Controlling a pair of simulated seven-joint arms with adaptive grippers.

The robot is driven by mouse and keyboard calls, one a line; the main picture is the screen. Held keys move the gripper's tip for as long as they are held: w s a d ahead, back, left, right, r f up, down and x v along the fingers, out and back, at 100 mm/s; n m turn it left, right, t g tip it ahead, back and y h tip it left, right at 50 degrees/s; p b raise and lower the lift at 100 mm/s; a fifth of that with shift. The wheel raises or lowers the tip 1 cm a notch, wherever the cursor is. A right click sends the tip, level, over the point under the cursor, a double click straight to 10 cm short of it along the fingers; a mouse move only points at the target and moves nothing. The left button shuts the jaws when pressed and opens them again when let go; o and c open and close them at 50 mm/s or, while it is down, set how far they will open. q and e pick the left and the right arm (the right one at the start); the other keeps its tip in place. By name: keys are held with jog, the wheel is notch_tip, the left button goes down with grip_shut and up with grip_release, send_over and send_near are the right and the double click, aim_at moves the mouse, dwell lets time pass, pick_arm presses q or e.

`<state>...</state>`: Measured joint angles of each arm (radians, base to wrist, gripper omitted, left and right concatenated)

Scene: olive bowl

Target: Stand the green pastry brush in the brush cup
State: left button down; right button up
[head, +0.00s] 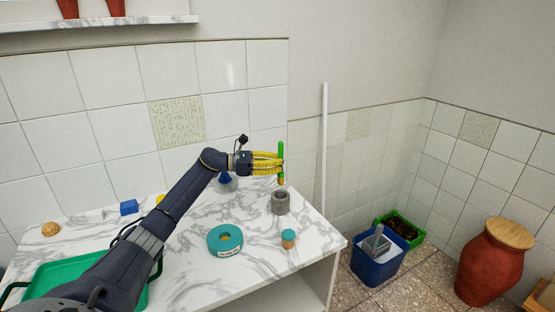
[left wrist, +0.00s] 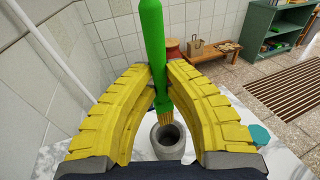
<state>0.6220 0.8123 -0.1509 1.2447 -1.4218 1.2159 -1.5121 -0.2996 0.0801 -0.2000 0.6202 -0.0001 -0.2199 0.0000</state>
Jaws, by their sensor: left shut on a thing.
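The green pastry brush (head: 281,151) is upright in my left gripper (head: 279,163), whose yellow fingers are shut on it. In the left wrist view the brush (left wrist: 153,35) stands between the fingertips of the left gripper (left wrist: 160,82), with its tan bristles pointing down. The brush cup (head: 281,204) is a grey round cup near the right end of the marble counter. The brush is above the cup, with its bristle end over or near the cup's rim; the cup's dark opening shows in the left wrist view (left wrist: 168,137). My right gripper is not in view.
A teal ring-shaped item (head: 225,239) and a small teal-topped jar (head: 288,238) stand in front of the cup. A green tray (head: 48,279), a blue block (head: 129,207) and a round brown item (head: 51,229) are farther left. The counter's right edge is close to the cup.

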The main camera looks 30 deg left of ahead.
aim_at(279, 183)
pick_arm(q)
jog(key=shift+f, duration=4.25)
jog(key=c, duration=1.4)
grip_release()
jog(key=v, duration=1.2)
